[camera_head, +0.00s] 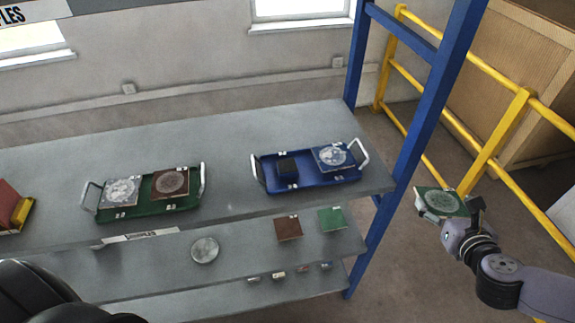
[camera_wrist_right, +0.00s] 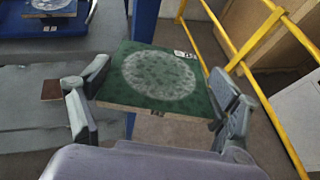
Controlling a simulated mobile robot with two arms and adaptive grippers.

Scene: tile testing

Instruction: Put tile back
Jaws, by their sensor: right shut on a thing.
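My right gripper (camera_head: 452,208) is shut on a green square tile (camera_head: 436,201) with a pale round patch on top. It holds the tile in the air to the right of the shelf's blue post. In the right wrist view the tile (camera_wrist_right: 157,77) lies between the two fingers, its top face showing. A green tray (camera_head: 152,205) on the upper shelf bears a grey-white patterned tile (camera_head: 121,191) and a brown patterned tile (camera_head: 170,183). My left gripper is not in view.
The lower shelf holds a round grey disc (camera_head: 205,250), a plain brown tile (camera_head: 288,228) and a plain green tile (camera_head: 331,218). A blue post (camera_head: 421,120) stands between shelf and right arm. Yellow railings (camera_head: 497,142) and a wooden crate (camera_head: 525,70) are behind.

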